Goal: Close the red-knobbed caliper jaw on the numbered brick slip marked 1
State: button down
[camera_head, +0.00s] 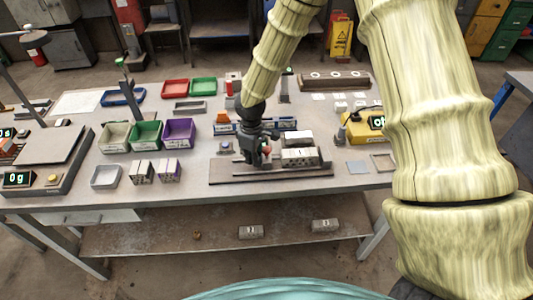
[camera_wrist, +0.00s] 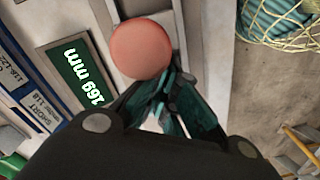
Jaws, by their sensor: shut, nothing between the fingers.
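The caliper's red knob (camera_wrist: 140,48) fills the upper middle of the wrist view, beside the fingertips of my gripper (camera_wrist: 172,88). My gripper is shut and empty. I cannot tell whether it touches the knob. A green display (camera_wrist: 78,72) left of the knob reads 169 mm. In the head view, my gripper (camera_head: 262,158) is low over the caliper's long brown base (camera_head: 225,180), at the red knob (camera_head: 267,150). A pale grey brick piece (camera_head: 299,158) sits on the base to the right of my gripper. Its mark is too small to read.
Green (camera_head: 145,135) and purple (camera_head: 178,132) bins stand to the left, with marked blocks (camera_head: 142,172) in front. A yellow device (camera_head: 362,130) is to the right. A scale (camera_head: 45,155) stands far left. Two marked bricks (camera_head: 250,232) (camera_head: 325,225) lie on the lower shelf.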

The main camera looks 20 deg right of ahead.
aim_at(263, 158)
jog(key=shift+s+d+p, duration=0.2)
jog(key=shift+s+d, duration=0.05)
jog(key=shift+d, duration=0.6)
jog(key=shift+s+d+p, duration=0.2)
jog(key=shift+s+d, duration=0.05)
jog(key=shift+d, duration=0.55)
jog(key=shift+s+d+p, duration=0.2)
jog(key=shift+s+d, duration=0.05)
jog(key=shift+d, duration=0.6)
jog(key=shift+w+a, duration=0.1)
jog(key=shift+a, duration=0.15)
dwell(0.4)
jog(key=shift+w+a, duration=0.2)
jog(key=shift+a, duration=0.5)
jog(key=shift+r, duration=0.1)
jog(key=shift+r+p, duration=3.1)
jog(key=shift+r, duration=0.85)
